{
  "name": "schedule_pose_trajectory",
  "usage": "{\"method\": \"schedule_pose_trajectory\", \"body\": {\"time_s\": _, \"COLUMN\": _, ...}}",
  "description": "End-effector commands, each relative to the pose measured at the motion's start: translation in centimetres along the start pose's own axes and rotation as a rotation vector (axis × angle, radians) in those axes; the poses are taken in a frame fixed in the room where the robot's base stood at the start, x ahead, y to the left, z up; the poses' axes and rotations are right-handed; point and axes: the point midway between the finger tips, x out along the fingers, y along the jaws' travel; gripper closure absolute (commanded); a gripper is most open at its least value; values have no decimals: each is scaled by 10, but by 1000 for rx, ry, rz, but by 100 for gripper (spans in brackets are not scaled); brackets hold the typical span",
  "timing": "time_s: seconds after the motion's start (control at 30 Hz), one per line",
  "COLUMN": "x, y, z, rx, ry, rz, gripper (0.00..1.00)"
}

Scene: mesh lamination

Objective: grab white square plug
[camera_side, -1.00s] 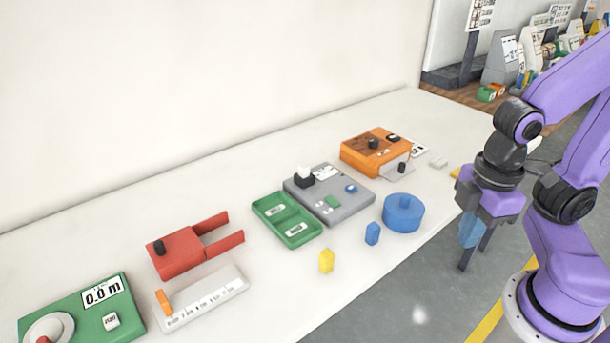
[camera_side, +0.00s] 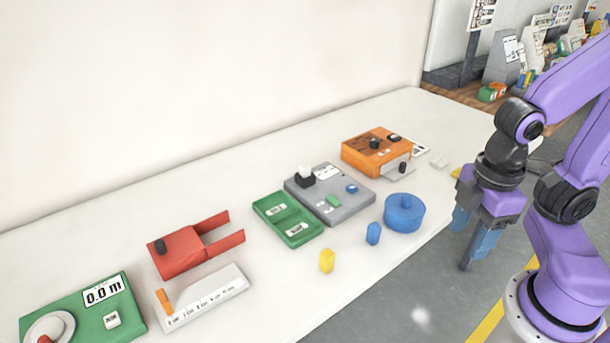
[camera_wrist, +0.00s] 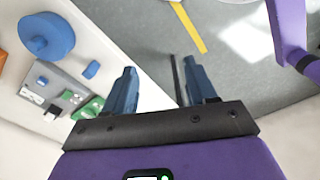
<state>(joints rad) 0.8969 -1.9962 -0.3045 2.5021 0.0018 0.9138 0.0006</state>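A small white block (camera_side: 438,161) lies on the table near its right end, just right of the orange box. Another white piece (camera_side: 304,171) stands in a black holder on the grey box. I cannot tell for sure which of them is the white square plug. My gripper (camera_side: 474,232) hangs past the table's front edge, over the floor, apart from both.
A blue round knob piece (camera_side: 404,214), a small blue block (camera_side: 373,233) and a yellow block (camera_side: 327,260) stand near the front edge. The orange box (camera_side: 376,151), grey box (camera_side: 349,206) and green tray (camera_side: 288,235) sit behind. Floor lies below my gripper.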

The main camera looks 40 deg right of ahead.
Motion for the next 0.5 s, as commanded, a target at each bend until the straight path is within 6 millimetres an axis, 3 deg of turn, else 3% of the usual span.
{"method": "schedule_pose_trajectory", "body": {"time_s": 0.27, "x": -4, "y": 4, "z": -10, "rx": -5, "ry": -1, "rz": 1, "gripper": 44}}
{"method": "schedule_pose_trajectory", "body": {"time_s": 0.37, "x": -11, "y": 15, "z": -32, "rx": -23, "ry": -1, "rz": 2, "gripper": 44}}
{"method": "schedule_pose_trajectory", "body": {"time_s": 0.5, "x": -26, "y": 43, "z": -76, "rx": -63, "ry": -4, "rz": 4, "gripper": 44}}
